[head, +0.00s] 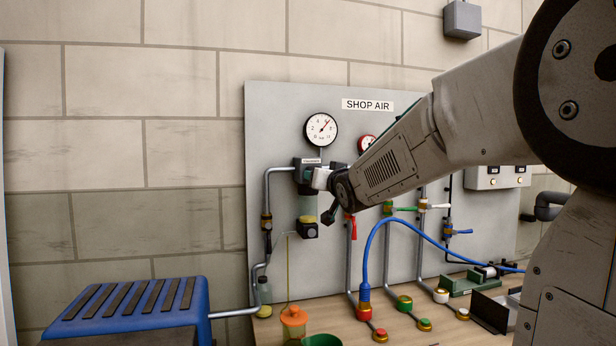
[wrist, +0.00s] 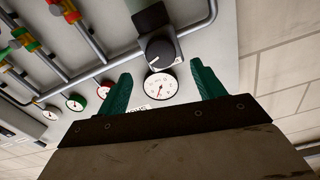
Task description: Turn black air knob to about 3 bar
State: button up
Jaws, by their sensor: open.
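The black air knob (wrist: 160,50) shows in the wrist view, round with a pale mark on its face. It lies just beyond and between the two green fingertips of my gripper (wrist: 161,68), which is open and apart from it. In the head view my gripper (head: 322,179) is at the regulator (head: 305,172), and the knob is hidden there. The white round gauge (head: 320,130) sits right above the regulator, its red needle pointing to the upper right. The gauge also shows between the fingers in the wrist view (wrist: 159,86). Its figures are too small to read surely.
A grey panel with a SHOP AIR sign (head: 368,105) carries pipes, valves and a red gauge (head: 366,143) beside my arm. A blue hose (head: 383,228) arches at the right. An orange-capped jar (head: 293,318) stands on the bench.

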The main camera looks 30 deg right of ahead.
jog(key=x, duration=0.7)
jog(key=shift+w, duration=0.2)
jog(key=c, duration=1)
